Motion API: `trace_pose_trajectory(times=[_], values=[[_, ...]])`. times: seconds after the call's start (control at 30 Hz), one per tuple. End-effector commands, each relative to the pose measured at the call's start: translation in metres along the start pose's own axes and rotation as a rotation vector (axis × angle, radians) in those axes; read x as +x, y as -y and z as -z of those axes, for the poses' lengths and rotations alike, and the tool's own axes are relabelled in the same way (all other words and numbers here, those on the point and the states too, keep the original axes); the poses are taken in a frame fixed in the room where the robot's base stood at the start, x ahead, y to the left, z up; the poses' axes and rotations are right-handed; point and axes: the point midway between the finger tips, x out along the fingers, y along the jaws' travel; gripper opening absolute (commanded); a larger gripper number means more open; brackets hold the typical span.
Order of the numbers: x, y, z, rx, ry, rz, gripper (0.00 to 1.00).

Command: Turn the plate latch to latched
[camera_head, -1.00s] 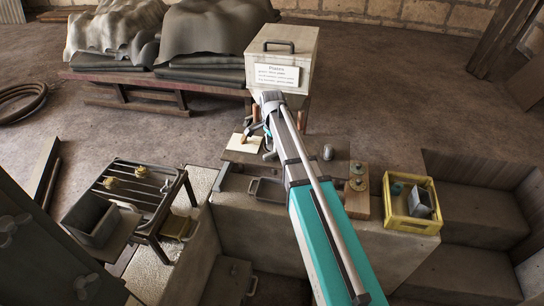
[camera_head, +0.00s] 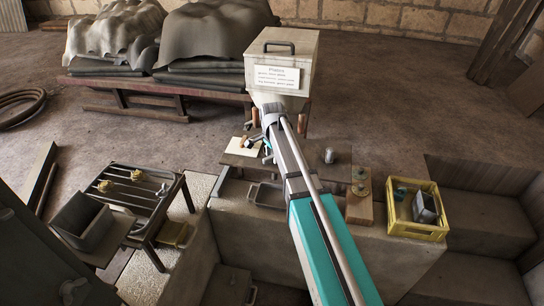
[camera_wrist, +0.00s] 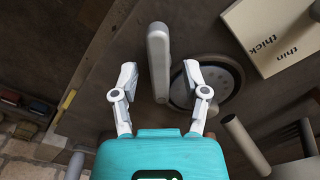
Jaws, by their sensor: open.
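A pale grey elongated bar (camera_wrist: 158,60), which looks like the plate latch handle, stands out between my gripper's fingertips in the wrist view. My gripper (camera_wrist: 159,72) is open, one finger on each side of the bar, with gaps showing on both sides. I cannot tell its depth relative to the bar. A round grey disc (camera_wrist: 212,80) lies behind and beside the right finger. In the head view, my arm hides most of the gripper and the latch area on the bench plate (camera_head: 308,166).
A cream card reading "thin" and "thick" (camera_wrist: 277,32) lies at upper right in the wrist view, with cylindrical posts (camera_wrist: 245,143) below. A lidded box on a hopper (camera_head: 282,62) stands behind the bench. A yellow crate (camera_head: 418,230) sits right, a slatted table (camera_head: 140,205) left.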

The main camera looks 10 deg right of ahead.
Motion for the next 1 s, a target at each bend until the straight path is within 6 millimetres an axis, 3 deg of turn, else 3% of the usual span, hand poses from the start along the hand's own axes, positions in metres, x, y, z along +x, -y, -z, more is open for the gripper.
trace_pose_trajectory(times=[0.07,0.3,0.4,1.0], values=[[-0.0001,0.0,0.0,0.0,0.0,0.0,0.59],[-0.0001,0.0,0.0,0.0,0.0,0.0,0.14],[0.0,0.0,0.0,0.0,0.0,0.0,0.0],[0.0,0.0,0.0,-0.098,0.0,0.0,0.0]])
